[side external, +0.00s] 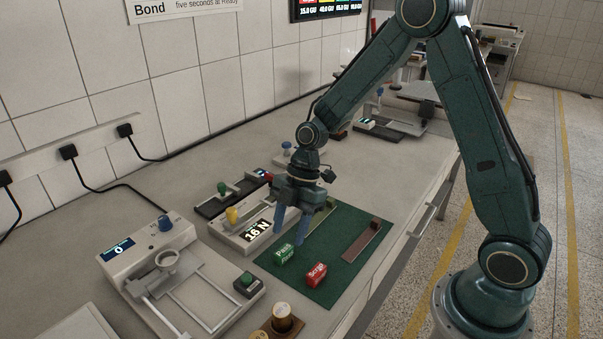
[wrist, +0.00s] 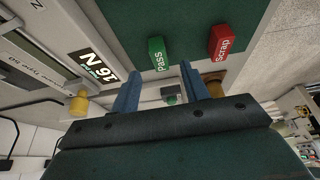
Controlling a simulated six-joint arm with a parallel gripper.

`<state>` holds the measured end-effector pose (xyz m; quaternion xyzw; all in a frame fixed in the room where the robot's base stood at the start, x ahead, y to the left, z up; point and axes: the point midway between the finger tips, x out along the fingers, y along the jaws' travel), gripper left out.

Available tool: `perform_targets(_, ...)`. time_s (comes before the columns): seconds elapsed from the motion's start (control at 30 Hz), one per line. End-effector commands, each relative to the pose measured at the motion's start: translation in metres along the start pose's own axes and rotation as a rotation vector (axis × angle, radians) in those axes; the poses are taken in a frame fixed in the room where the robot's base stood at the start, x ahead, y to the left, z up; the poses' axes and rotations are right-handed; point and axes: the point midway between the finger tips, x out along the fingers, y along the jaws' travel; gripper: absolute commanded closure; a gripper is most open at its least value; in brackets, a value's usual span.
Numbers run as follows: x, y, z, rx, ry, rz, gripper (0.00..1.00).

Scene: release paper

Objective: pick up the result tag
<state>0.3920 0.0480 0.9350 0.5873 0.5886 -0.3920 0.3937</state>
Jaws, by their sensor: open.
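Two result tags lie on the green mat (side external: 348,262): a green block marked Pass (side external: 284,254) and a red block marked Scrap (side external: 316,274). In the wrist view the Pass tag (wrist: 157,53) sits just beyond the fingertips, between them sideways, and the Scrap tag (wrist: 222,42) is to the right. My gripper (side external: 290,238) is open and empty, with its blue fingers pointing down above the mat close to the Pass tag. The fingers (wrist: 159,70) are spread apart in the wrist view. I cannot tell the exact height above the tag.
A tester with a 16 N display (side external: 257,233) and yellow knob (side external: 232,214) stands left of the mat. A device reading 0 (side external: 122,249) stands farther left.

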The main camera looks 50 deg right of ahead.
Motion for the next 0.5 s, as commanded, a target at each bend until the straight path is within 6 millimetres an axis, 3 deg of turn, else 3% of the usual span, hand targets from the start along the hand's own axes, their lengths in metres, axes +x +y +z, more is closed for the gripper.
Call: perform_targets(0.5, 0.047, 0.000, 0.001, -0.001, 0.000, -0.003, 0.55)
